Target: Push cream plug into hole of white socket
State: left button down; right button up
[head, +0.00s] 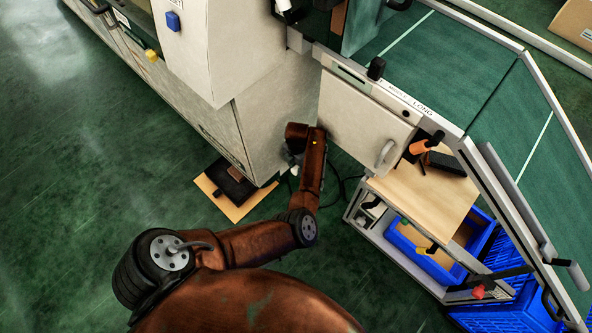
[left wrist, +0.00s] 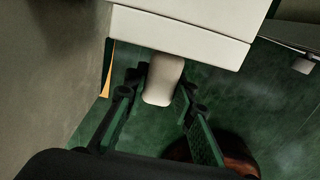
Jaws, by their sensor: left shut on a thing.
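The cream plug (left wrist: 163,78) is a rounded, pale piece between the two fingers of my left gripper (left wrist: 160,86), which is shut on it in the left wrist view. A white box-shaped body (left wrist: 180,35), which looks like the white socket, lies just beyond the plug's far end. The plug's far end meets its lower edge in the picture. The hole is hidden, and I cannot tell whether the plug is in it. In the head view my left gripper (head: 293,160) is small and partly hidden by my arm, close to the machine's side. My right gripper is not in view.
The pale machine cabinet (head: 275,115) stands beside the gripper, with a grey door (head: 355,120) to the right. A dark object on a wooden board (head: 235,187) lies on the floor. A wooden shelf (head: 420,195) and blue crates (head: 510,305) stand right. Green floor is open at left.

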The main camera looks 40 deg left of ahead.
pick_arm(q)
jog(key=shift+w+r, duration=0.1)
jog(key=shift+w, duration=0.25)
jog(key=c, duration=1.5)
grip_release()
jog(key=shift+w+r, duration=0.1)
jog(key=shift+w, duration=0.05)
jog(key=shift+c, duration=0.2)
